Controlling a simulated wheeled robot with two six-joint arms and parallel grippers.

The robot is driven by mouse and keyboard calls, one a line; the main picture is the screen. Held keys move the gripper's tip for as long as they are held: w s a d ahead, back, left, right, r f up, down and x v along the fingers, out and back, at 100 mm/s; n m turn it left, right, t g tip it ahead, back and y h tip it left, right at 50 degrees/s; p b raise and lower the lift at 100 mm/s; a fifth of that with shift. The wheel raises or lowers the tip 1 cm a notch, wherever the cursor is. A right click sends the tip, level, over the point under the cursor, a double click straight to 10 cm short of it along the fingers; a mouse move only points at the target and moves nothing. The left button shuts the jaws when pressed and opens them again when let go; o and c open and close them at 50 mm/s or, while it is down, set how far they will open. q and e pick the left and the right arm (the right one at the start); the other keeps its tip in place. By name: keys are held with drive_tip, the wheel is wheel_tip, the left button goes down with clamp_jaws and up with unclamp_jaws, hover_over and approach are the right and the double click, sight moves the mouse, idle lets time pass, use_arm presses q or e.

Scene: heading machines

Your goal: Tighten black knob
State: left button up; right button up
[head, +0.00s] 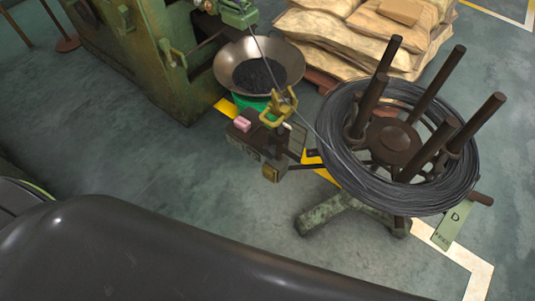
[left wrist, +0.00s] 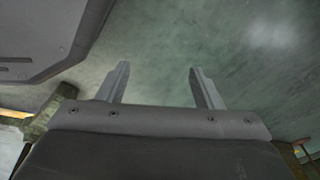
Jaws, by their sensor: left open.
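I cannot make out a black knob for certain in either view. In the head view a small dark box (head: 262,137) with a pink item on top stands below the metal bowl. A yellow wire guide (head: 279,108) rises above the box, and a wire runs through it. My left gripper (left wrist: 160,82) shows in the left wrist view, with its two fingers wide apart. Nothing is between them, and only greenish floor shows beyond. My left gripper is not visible in the head view. My right gripper is in neither view.
A wire coil (head: 345,160) lies on a reel stand with upright brown posts at the right. A green machine (head: 150,70) stands at the upper left. A bowl (head: 226,67) holds dark pieces. Sacks (head: 340,40) are stacked behind. Floor (head: 120,155) at the left is clear.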

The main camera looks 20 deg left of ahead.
use_arm(q)
drive_tip(key=w+r+t+b, duration=0.2)
drive_tip(key=w+t, duration=0.2)
drive_tip(key=w, duration=0.6)
drive_tip(key=m+t+h+b, duration=0.5)
drive_tip(key=m+t+h, duration=0.25)
drive_tip(key=t, duration=0.35)
approach(267, 154)
drive_tip(key=x, duration=1)
drive_tip(key=shift+w+d, duration=0.15)
drive_tip(key=shift+w, duration=0.1)
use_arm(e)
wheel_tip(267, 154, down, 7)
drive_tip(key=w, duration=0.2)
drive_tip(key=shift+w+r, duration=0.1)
use_arm(q)
drive_tip(key=c, duration=1)
drive_tip(key=shift+o, duration=0.2)
drive_tip(key=shift+m, duration=0.25)
